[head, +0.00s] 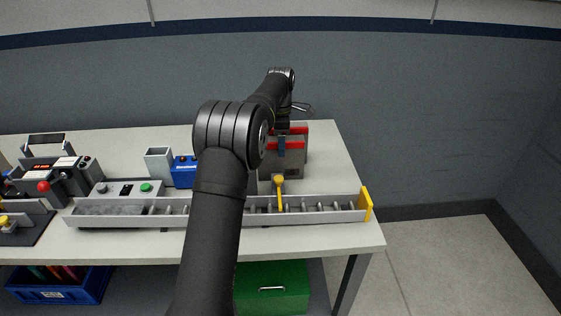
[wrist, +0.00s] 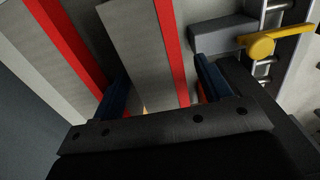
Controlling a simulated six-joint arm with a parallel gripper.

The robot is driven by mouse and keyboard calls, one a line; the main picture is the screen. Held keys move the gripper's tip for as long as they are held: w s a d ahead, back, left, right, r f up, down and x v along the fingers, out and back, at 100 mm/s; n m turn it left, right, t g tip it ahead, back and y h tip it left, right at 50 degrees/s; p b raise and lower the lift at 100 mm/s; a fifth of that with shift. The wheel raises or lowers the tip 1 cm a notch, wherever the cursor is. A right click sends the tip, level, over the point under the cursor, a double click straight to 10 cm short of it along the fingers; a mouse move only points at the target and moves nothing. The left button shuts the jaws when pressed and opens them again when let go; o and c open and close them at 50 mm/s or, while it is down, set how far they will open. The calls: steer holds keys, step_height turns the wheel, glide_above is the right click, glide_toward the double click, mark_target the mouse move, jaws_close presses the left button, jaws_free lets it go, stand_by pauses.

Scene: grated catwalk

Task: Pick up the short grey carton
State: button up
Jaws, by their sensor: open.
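Two grey cartons with red bands stand close together under my gripper. The nearer one (head: 296,158) is partly hidden by my arm in the head view, and the farther one (head: 300,127) shows behind it. In the wrist view one grey carton with a red band (wrist: 140,40) lies between the two blue fingers of my gripper (wrist: 161,78), and another banded carton (wrist: 50,45) is to its left. My gripper, also in the head view (head: 282,151), is open and points down. I cannot tell whether the fingers touch the carton.
A roller track (head: 325,213) with a yellow end plate (head: 366,204) and yellow lever (head: 279,198) runs along the table front. A plain grey block (wrist: 222,34) sits beside the lever. A blue box (head: 184,173), open grey container (head: 158,164) and control box (head: 128,189) stand left. The table's right end is clear.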

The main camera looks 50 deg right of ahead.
steer(key=shift+f, duration=1.25)
steer(key=c, duration=1.3)
steer(key=shift+r, duration=0.15)
steer(key=shift+c, duration=0.2)
